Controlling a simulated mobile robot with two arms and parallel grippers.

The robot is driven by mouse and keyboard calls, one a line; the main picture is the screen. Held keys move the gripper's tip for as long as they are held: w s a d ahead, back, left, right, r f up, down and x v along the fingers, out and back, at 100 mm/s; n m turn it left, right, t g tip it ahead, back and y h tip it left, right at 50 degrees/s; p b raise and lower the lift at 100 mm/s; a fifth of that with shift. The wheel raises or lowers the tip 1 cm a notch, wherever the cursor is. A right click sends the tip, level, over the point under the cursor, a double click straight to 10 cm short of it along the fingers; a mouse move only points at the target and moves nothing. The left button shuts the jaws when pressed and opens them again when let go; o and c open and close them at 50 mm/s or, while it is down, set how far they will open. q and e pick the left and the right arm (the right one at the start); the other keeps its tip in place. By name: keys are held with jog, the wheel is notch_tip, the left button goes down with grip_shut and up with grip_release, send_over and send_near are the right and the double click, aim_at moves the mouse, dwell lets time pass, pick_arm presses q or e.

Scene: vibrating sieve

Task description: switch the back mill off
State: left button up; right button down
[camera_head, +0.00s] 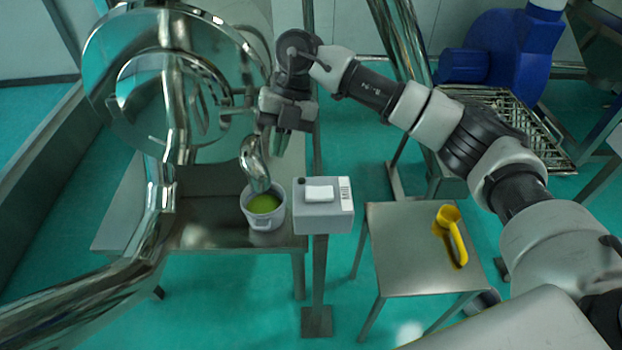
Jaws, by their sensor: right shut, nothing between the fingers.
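A grey control box (323,222) stands on a post in the middle. Its top bears a white raised plate (319,193), a small black knob (301,181) and a striped label. I cannot tell from its look whether it belongs to the back mill, or whether it is on or off. A large polished steel machine (133,110) stands on the left. My right gripper (280,142) points down, shut and empty, behind and above the box, close to the steel spout (254,165). My left gripper is not in view.
A grey bucket (264,220) with green contents stands under the spout on a steel table (205,236). A yellow scoop (452,235) lies on a small steel table (400,255) at right. A blue machine (510,45) and a wire rack (505,115) are behind.

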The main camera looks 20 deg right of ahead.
aim_at(311, 193)
jog(key=w+d+r+m+h, duration=0.1)
jog(key=d+r+h, duration=0.2)
jog(key=d, duration=0.3)
jog(key=shift+w+d+m+h, duration=0.3)
jog(key=shift+d, duration=0.1)
jog(key=p+x, duration=0.1)
jog(key=x, duration=0.3)
jog(key=p+x, duration=0.1)
jog(key=x, duration=0.3)
jog(key=p+x, duration=0.2)
jog(key=x, duration=0.3)
jog(key=shift+w, duration=0.4)
jog(key=shift+f, duration=0.6)
